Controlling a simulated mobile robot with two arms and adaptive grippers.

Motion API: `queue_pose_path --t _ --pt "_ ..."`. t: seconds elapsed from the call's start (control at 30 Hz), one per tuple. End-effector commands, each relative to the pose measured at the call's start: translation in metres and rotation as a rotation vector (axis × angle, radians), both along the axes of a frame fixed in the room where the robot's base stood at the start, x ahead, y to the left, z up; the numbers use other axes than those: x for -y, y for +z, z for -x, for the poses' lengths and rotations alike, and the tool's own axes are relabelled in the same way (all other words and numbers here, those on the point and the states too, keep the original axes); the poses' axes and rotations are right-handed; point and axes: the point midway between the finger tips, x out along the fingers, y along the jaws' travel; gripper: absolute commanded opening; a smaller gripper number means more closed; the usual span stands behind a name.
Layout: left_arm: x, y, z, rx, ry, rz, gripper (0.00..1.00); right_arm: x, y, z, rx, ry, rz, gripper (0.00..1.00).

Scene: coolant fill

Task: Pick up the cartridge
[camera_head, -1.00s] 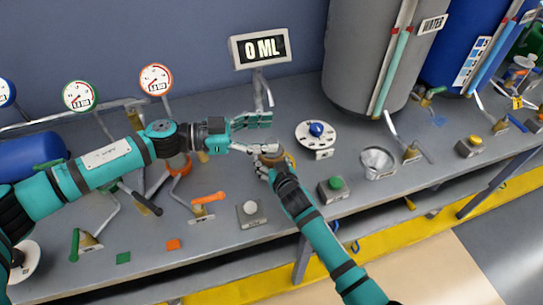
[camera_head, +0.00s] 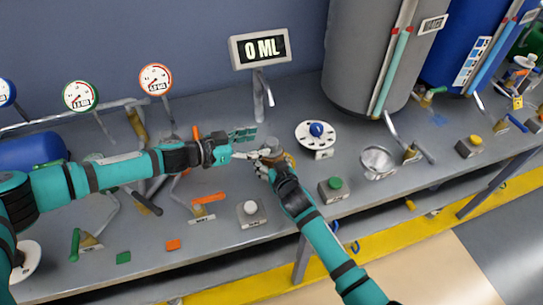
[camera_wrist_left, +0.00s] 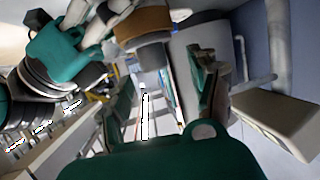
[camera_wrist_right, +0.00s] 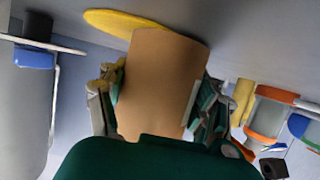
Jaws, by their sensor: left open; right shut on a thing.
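The cartridge appears to be the tan cylinder (camera_wrist_right: 162,85) between the fingers of my right gripper (camera_wrist_right: 160,100) in the right wrist view. In the head view the cartridge (camera_head: 278,158) is mostly hidden by the right gripper (camera_head: 266,163), which is shut on it. Whether it is lifted clear of the bench is hard to tell. My left gripper (camera_head: 248,145) is open, with its fingers just left of the cartridge. In the left wrist view the cartridge (camera_wrist_left: 142,22) shows at the top, beyond the left fingers (camera_wrist_left: 160,90), and nothing sits between them.
A display reading 0 ML (camera_head: 260,48) and its spout (camera_head: 264,95) stand behind the grippers. A white disc with a blue knob (camera_head: 316,133), a funnel (camera_head: 377,162) and a green button (camera_head: 335,187) are to the right. A white button (camera_head: 250,209) is in front.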

Motion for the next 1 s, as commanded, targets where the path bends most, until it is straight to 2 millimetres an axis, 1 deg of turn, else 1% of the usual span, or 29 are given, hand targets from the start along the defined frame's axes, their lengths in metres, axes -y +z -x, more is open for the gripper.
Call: queue_pose_path --t 0.2,0.3,0.43,0.63,0.67,1.0 --pt "0.029 -0.009 -0.007 -0.001 -0.003 0.002 0.61 0.000 -0.001 0.000 -0.002 -0.001 0.001 0.31" --pt "0.040 -0.013 -0.013 0.000 -0.002 0.001 0.61 0.000 -0.001 0.000 -0.002 -0.001 0.001 0.31" --pt "0.046 -0.015 -0.017 0.000 -0.001 0.001 0.61 0.001 -0.001 0.000 -0.002 -0.001 0.001 0.31" --pt "0.046 -0.015 -0.017 0.000 -0.001 0.001 0.61 0.001 -0.001 0.000 -0.003 -0.001 0.001 0.31" --pt "0.046 -0.015 -0.017 0.000 -0.001 0.001 0.59 0.001 -0.001 0.000 -0.003 -0.001 0.001 0.31" --pt "0.046 -0.016 -0.017 -0.001 -0.002 0.001 0.14 0.000 -0.001 0.000 -0.003 -0.001 0.000 0.31"
